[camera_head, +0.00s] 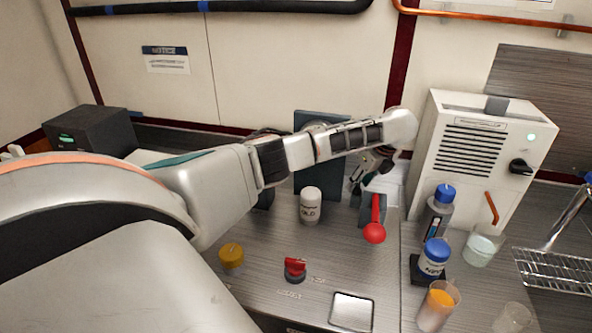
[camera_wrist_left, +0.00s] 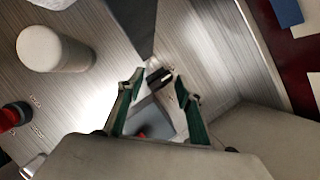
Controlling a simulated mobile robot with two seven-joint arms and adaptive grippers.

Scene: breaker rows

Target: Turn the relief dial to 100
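I cannot tell which control is the relief dial, as the labels are too small to read. A red knob (camera_head: 295,267) on a dark base and a yellow knob (camera_head: 231,255) sit on the counter panel. A black knob (camera_head: 520,167) is on the front of the white machine. My left gripper (camera_head: 368,178) is above the back of the counter, by the red-ball lever (camera_head: 374,232), away from these knobs. In the left wrist view the fingers (camera_wrist_left: 160,85) are spread with nothing held. The red knob shows at that view's left edge (camera_wrist_left: 12,116). My right gripper is out of view.
A white cylinder (camera_head: 310,206) stands left of the lever. The white machine (camera_head: 470,150) is to the right. A blue-capped bottle (camera_head: 433,258), an orange-filled cup (camera_head: 439,303) and a beaker (camera_head: 482,247) crowd the right side. A square plate (camera_head: 351,310) lies at the front.

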